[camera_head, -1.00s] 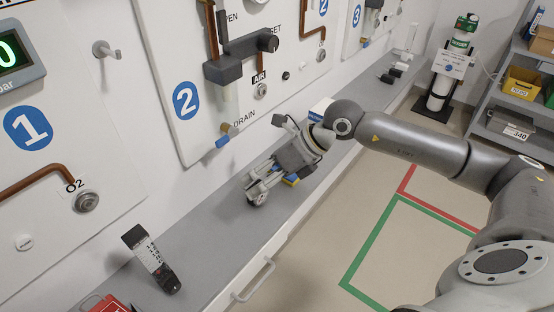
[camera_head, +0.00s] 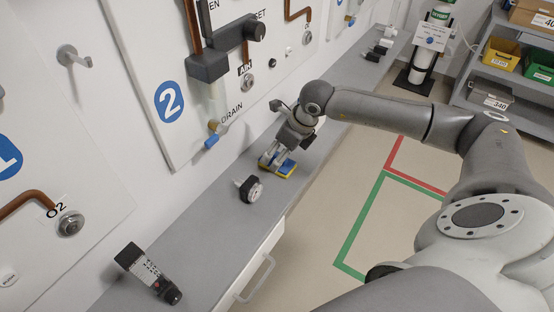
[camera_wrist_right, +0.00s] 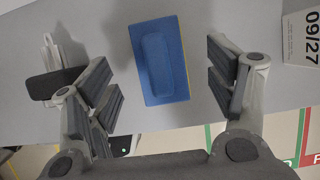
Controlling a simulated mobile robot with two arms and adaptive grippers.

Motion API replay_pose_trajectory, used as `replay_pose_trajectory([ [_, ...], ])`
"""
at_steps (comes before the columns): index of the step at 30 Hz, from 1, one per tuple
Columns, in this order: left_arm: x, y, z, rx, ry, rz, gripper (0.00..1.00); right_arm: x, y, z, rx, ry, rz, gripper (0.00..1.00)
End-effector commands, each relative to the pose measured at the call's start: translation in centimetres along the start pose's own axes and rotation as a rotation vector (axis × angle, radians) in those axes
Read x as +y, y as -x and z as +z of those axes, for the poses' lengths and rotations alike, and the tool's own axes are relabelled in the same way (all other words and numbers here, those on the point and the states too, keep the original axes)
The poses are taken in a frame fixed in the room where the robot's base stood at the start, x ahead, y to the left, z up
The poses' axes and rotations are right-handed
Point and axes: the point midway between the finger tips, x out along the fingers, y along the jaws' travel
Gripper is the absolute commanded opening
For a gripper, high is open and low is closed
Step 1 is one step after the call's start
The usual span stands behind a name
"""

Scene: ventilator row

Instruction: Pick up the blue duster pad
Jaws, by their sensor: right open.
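The blue duster pad (camera_wrist_right: 176,82) lies flat on the grey counter in the right wrist view. It has a raised blue grip on top and a thin yellow edge. My right gripper (camera_wrist_right: 168,88) is open, its fingers on either side of the pad with a gap to each. In the head view the pad (camera_head: 288,170) shows blue and yellow beside and partly under the right gripper (camera_head: 273,166), which points down at the counter. The left gripper is not in view.
A round black gauge (camera_head: 251,189) lies on the counter (camera_head: 225,228) close to the right gripper. A white box marked 09/27 (camera_wrist_right: 302,38) stands beside the pad in the wrist view. The wall panel with pipes borders the counter.

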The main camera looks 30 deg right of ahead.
Motion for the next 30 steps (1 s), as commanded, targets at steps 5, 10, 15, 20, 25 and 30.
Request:
replay_pose_trajectory([
  [5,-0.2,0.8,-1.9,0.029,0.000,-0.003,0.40,0.2,-2.4,-0.1,0.002,-0.003,0.002,0.77],
  [10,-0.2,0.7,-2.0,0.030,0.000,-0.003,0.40,0.1,-3.0,-0.1,-0.001,-0.003,0.000,0.77],
  [15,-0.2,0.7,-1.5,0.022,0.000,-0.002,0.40,0.1,-3.0,-0.1,-0.001,-0.002,0.000,0.72],
  [20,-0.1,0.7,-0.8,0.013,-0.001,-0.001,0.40,0.1,-3.0,-0.1,-0.001,-0.002,0.001,0.51],
  [25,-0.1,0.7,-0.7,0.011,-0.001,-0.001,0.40,0.1,-2.9,-0.1,-0.001,-0.002,0.000,0.29],
  [30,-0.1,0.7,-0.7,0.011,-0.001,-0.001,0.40,0.1,-2.9,-0.1,-0.001,-0.002,0.000,0.27],
])
